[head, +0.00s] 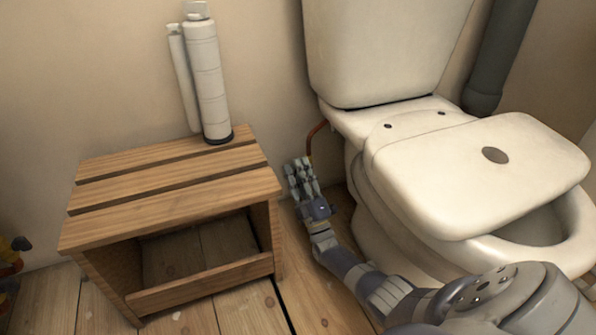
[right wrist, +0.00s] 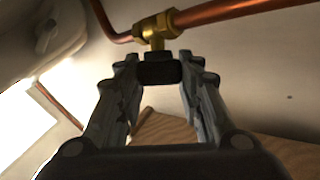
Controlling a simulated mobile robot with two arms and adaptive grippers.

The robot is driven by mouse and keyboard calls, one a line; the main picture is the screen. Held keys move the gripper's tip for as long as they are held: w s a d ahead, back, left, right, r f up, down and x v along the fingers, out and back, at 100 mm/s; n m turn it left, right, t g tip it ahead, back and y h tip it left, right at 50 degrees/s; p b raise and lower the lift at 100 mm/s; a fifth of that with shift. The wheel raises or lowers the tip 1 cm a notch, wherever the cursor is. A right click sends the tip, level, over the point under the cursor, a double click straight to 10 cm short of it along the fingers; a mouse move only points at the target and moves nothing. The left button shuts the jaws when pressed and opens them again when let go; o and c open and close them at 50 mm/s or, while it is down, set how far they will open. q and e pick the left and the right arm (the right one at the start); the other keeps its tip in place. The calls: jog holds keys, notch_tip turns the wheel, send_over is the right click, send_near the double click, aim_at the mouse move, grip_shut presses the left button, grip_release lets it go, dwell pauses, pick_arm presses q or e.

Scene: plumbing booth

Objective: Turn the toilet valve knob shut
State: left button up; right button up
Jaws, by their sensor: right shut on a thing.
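The toilet valve shows in the right wrist view as a brass body (right wrist: 156,28) on a copper pipe, with a dark knob (right wrist: 160,72) below it. My right gripper (right wrist: 162,66) is shut on the knob, one finger on each side of it. In the head view my right gripper (head: 300,166) reaches low to the wall, between the bench and the toilet (head: 440,180). The knob is hidden there behind the gripper. My left gripper is not in view.
A wooden slatted bench (head: 172,172) stands left of my right gripper, with a white cylindrical container (head: 210,85) on it. A copper pipe (head: 313,135) bends down near the toilet. A grey drain pipe (head: 497,55) stands at right. My right arm passes close to the toilet bowl.

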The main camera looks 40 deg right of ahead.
dwell(0.4)
jog(key=o, duration=1.1)
